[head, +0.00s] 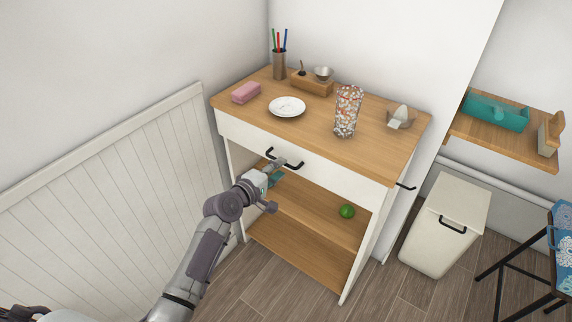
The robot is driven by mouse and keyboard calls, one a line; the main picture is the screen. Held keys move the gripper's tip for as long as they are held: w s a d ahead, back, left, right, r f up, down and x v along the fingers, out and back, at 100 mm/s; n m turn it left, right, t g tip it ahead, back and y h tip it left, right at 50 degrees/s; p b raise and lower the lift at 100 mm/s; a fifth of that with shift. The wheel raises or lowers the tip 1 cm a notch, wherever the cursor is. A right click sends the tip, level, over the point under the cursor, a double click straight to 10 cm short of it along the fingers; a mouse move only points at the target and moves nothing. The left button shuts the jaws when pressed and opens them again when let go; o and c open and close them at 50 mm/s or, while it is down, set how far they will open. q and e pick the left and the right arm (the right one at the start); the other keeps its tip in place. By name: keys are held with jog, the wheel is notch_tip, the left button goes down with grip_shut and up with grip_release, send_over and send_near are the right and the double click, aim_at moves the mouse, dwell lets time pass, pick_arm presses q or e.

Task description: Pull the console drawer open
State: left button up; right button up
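The white console (369,233) has a wooden top and stands against the wall in the head view. Its drawer front (330,174) sits flush under the top, so the drawer looks closed. A black bar handle (297,165) is on the drawer's front. My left gripper (279,164) is at the handle, its fingertips overlapping the middle of the bar. The fingers are small and partly merge with the handle, so I cannot tell whether they are open or closed around it. My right gripper is not in view.
On the top stand a pencil cup (279,66), a pink block (246,92), a white plate (287,106) and a speckled vase (347,112). A green ball (347,211) lies on a shelf below. A white bin (440,232) and a stool (560,240) stand right.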

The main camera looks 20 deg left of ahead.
pick_arm(q)
jog(key=x, duration=0.4)
grip_shut()
dwell(0.4)
